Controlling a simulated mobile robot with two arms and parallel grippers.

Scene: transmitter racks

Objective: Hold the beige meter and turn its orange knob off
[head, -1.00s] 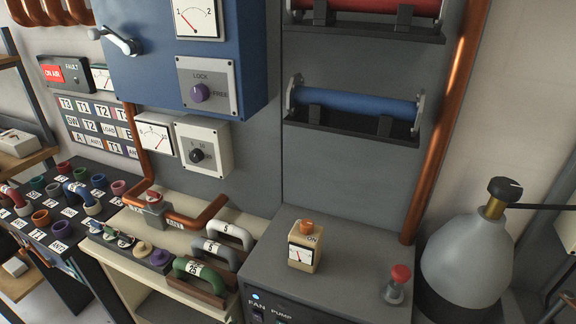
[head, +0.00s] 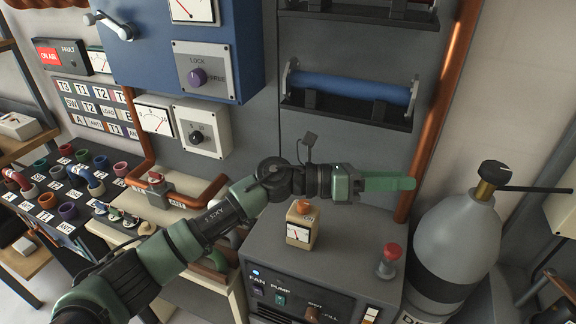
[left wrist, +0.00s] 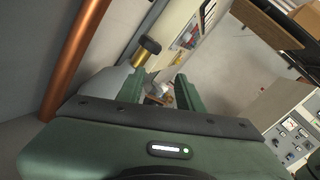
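The beige meter (head: 299,234) stands on top of the grey cabinet in the head view, its white dial facing forward. Its orange knob (head: 304,207) sits on top, with a label beside it that is partly legible as ON. My left gripper (head: 402,183) is above and to the right of the meter, behind it in the picture, pointing right and holding nothing. Its green fingers stand apart in the left wrist view (left wrist: 158,85). The meter does not show in the left wrist view. My right gripper is not in view.
A red-topped button (head: 390,258) stands on the grey cabinet (head: 345,254), right of the meter. A grey cylinder (head: 450,225) with a black-and-brass valve is further right. A copper pipe (head: 437,125) and a blue roller (head: 352,88) are behind my arm.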

